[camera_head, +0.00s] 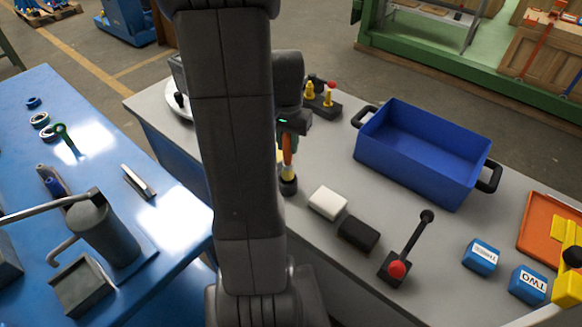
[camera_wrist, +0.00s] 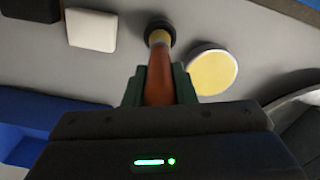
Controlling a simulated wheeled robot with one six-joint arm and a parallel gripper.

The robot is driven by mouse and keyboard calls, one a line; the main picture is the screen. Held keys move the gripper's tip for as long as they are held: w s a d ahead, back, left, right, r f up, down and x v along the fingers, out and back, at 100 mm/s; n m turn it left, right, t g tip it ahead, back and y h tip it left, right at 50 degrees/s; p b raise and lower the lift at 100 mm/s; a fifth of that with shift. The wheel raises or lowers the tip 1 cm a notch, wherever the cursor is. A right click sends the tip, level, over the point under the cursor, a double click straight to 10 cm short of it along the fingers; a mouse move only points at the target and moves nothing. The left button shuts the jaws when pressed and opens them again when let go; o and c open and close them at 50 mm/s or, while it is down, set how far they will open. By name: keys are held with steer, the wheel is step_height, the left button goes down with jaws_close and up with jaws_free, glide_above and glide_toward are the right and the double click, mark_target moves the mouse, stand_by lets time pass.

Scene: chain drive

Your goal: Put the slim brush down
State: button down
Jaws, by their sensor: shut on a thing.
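The slim brush (camera_head: 288,162) has an orange handle, a yellow band and a black round end. It hangs roughly upright with the black end down, close to the grey table top; I cannot tell whether it touches. My gripper (camera_head: 289,133) is shut on the orange handle. In the wrist view the brush (camera_wrist: 160,72) stands between the fingers of my gripper (camera_wrist: 160,88), its black end away from me. My arm hides part of the table to the left of the brush.
A white block (camera_head: 328,203) and a black block (camera_head: 358,234) lie near the brush. A round yellow-topped thing (camera_wrist: 212,73) stands close beside it.

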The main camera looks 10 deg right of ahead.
mark_target(288, 152)
steer(key=shift+f, duration=3.1)
steer(key=c, duration=1.2)
jaws_free()
step_height(288, 152, up, 12)
steer(key=shift+r, duration=0.2)
steer(key=shift+f, duration=0.15)
steer(key=shift+f, duration=4.6)
